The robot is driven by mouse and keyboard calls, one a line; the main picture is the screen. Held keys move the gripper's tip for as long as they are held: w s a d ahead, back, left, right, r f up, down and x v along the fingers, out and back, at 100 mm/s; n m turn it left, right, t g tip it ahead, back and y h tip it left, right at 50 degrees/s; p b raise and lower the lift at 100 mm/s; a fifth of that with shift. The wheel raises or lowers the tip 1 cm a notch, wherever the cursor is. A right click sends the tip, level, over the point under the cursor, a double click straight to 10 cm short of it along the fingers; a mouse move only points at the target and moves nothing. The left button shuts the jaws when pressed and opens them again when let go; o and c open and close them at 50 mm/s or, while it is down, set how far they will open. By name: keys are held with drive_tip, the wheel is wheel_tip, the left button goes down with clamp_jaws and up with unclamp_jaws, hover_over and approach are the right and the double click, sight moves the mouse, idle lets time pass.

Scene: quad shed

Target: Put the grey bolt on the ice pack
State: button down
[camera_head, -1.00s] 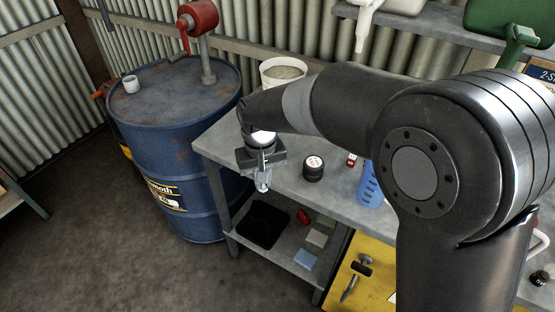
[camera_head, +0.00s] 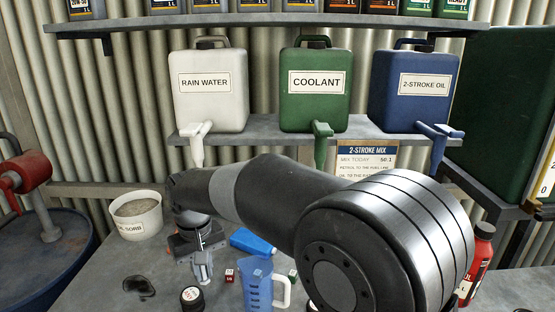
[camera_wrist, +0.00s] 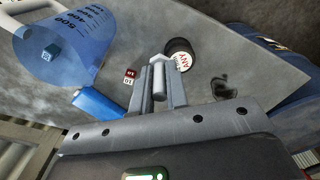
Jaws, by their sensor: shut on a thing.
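My gripper (camera_head: 202,258) is shut on the grey bolt (camera_wrist: 158,78), above the workbench. The bolt stands out between the two fingers, its hexagonal head toward the far end in the wrist view. In the head view the bolt (camera_head: 203,272) shows below the fingers, small and partly hidden. A flat blue block, which looks like the ice pack (camera_head: 252,242), lies on the bench to the right of my gripper, behind the blue jug. It also shows in the wrist view (camera_wrist: 98,104), left of the fingers, partly hidden by the gripper body. The bolt is apart from it.
A blue measuring jug (camera_head: 258,288) stands in front of the ice pack. A black round tin (camera_head: 192,298) and a small red cube (camera_head: 229,275) are near my gripper. A white tub (camera_head: 136,216) stands left; a dark stain (camera_head: 139,286) lies on the bench. Spouted canisters hang over the back.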

drive_tip(key=w+d+r+m, duration=0.1)
drive_tip(key=w+d+r, duration=0.25)
drive_tip(key=d, duration=0.35)
drive_tip(key=w+d+r+m, duration=0.1)
drive_tip(key=w+d+r, duration=0.2)
drive_tip(key=d+r, duration=0.25)
drive_tip(key=d+f+m, duration=0.3)
drive_tip(key=d+f, duration=0.4)
drive_tip(key=d, duration=0.1)
drive_tip(key=w+d+r+m, duration=0.1)
drive_tip(key=w+d, duration=0.2)
drive_tip(key=d, duration=0.6)
drive_tip(key=w+d+m, duration=0.1)
drive_tip(key=w+d, duration=0.2)
drive_tip(key=d, duration=0.7)
drive_tip(key=s+a+f+n, duration=0.2)
drive_tip(key=s+a+f, duration=0.15)
drive_tip(key=a, duration=0.25)
drive_tip(key=s+a+f+n, duration=0.2)
drive_tip(key=a+f+n, duration=0.15)
drive_tip(key=a, duration=0.25)
drive_tip(key=w+a+r+n, duration=0.1)
drive_tip(key=w+a+n, duration=0.2)
drive_tip(key=w+a, duration=0.75)
drive_tip(key=f, duration=0.3)
drive_tip(key=a+f, duration=0.1)
drive_tip(key=shift+s+f, duration=0.2)
drive_tip(key=shift+s, duration=0.05)
drive_tip(key=shift+f, duration=2.65)
